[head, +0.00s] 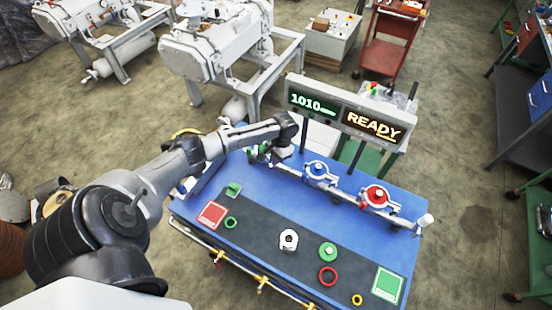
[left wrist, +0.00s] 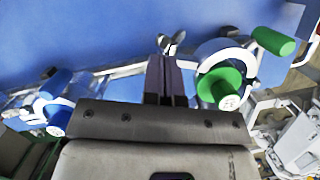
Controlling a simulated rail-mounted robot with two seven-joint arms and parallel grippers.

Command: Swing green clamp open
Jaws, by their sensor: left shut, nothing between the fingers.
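The green clamp shows in the left wrist view as a white ring with a green knob (left wrist: 225,88) and a green handle (left wrist: 273,40) sticking out to the upper right. A metal wing nut (left wrist: 170,43) stands just beyond my fingertips; I cannot tell if they touch. My left gripper (left wrist: 166,62) is shut and empty, beside the clamp. In the head view my left gripper (head: 264,158) is at the back left of the blue table (head: 275,186), largely hiding the green clamp. My right gripper is not in view.
A blue clamp (head: 317,169) and a red clamp (head: 376,195) sit along the same pipe to the right. A display reading READY (head: 374,124) stands behind them. Rings, caps and coloured pads lie on the dark mat (head: 262,226) in front.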

